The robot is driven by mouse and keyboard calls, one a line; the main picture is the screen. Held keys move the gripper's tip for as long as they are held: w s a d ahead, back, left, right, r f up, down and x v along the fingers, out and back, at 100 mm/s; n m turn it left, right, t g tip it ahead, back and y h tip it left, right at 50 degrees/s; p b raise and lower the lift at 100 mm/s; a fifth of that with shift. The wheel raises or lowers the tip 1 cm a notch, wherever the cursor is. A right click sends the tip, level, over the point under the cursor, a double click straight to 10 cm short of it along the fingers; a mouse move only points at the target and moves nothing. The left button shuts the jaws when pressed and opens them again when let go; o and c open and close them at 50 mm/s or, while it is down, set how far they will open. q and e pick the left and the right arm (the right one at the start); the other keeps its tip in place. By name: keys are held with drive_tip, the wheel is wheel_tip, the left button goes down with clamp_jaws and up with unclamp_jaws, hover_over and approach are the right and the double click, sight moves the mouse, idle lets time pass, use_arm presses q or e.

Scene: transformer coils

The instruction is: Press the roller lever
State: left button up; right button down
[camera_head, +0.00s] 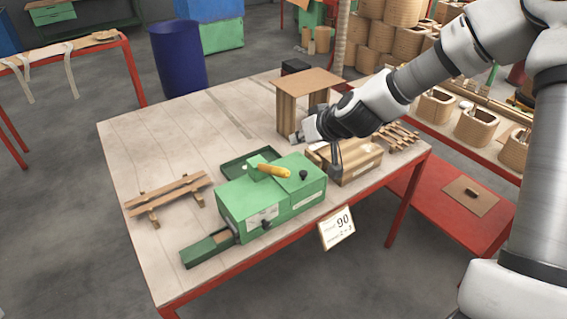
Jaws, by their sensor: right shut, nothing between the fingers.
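A green machine box (270,200) stands at the front of the wooden-topped table. On its top is a yellow roller (274,171) beside a small green block; I take this for the roller lever. A black knob (303,174) sits to the right of the roller. My right gripper (336,165) is shut and empty, pointing down just right of the green box, over or beside a wooden box (356,164). It is apart from the yellow roller in the picture. My left gripper is not in view.
A wooden stand (309,82) rises behind my right gripper. Wooden slats (168,194) lie on the left, and a green tray (248,163) is behind the machine. A sign (337,229) marked 90 hangs at the table's front edge. The table's back left is clear.

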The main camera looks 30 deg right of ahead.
drive_tip(key=b, duration=0.6)
hover_over(270, 170)
drive_tip(key=s+d, duration=0.1)
drive_tip(key=d, duration=0.2)
drive_tip(key=f, duration=0.6)
drive_tip(key=shift+s+a+f, duration=0.15)
drive_tip(key=shift+s+f, duration=0.05)
drive_tip(key=shift+f, duration=0.15)
drive_tip(key=shift+s+a+f+p, duration=0.25)
drive_tip(key=shift+s+f+p, duration=0.45)
drive_tip(key=shift+f, duration=0.2)
drive_tip(key=shift+s+f, duration=0.4)
drive_tip(key=shift+f, duration=0.15)
drive_tip(key=shift+w+a, duration=0.1)
drive_tip(key=shift+f, duration=0.15)
